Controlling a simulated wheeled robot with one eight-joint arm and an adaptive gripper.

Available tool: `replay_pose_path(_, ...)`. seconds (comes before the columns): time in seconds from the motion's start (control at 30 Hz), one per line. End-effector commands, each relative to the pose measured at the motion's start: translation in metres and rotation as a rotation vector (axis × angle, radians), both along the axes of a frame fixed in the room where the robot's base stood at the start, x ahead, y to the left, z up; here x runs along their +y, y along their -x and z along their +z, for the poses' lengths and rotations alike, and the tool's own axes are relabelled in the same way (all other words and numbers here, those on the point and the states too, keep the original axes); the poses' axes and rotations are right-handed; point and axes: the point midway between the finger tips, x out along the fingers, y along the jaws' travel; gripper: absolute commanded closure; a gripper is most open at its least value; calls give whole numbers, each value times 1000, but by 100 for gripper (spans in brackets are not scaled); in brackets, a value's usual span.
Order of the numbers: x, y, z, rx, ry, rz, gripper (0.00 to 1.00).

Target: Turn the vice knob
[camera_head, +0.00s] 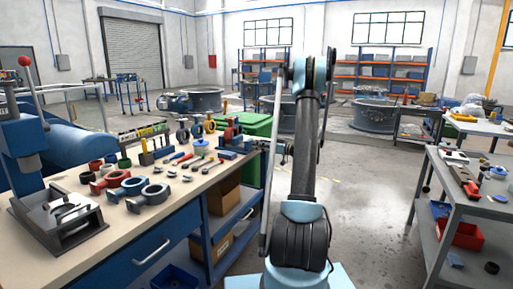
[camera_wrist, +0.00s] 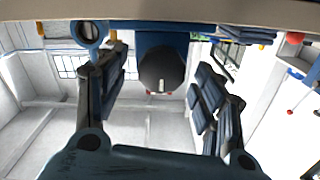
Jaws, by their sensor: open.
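The vice knob (camera_wrist: 162,70) is a round, dark knob with a small pale mark, on the blue vice body (camera_wrist: 160,40) in the wrist view. My gripper (camera_wrist: 159,60) is open, with one dark padded finger on each side of the knob. Clear gaps show between the knob and both fingers, and I see no contact. How far the fingertips reach along the knob is hard to tell. In the head view my gripper (camera_head: 284,152) is small and partly hidden by my arm, at the far right end of the workbench (camera_head: 150,235). The knob cannot be made out there.
Ring-shaped valves (camera_head: 148,195) and several small tools lie on the workbench. A green bin (camera_head: 256,126) stands behind its far end. A grey side table (camera_head: 470,200) with a red bin (camera_head: 460,234) is on the right. The floor between is clear.

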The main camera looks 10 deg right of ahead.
Motion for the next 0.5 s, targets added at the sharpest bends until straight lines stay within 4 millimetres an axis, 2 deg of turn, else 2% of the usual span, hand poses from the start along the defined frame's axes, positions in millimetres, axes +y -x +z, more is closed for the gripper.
replay_pose_path(0.2,14,-10,0,0,0,0,38)
replay_pose_path(0.5,16,-12,0,0,0,-1,38)
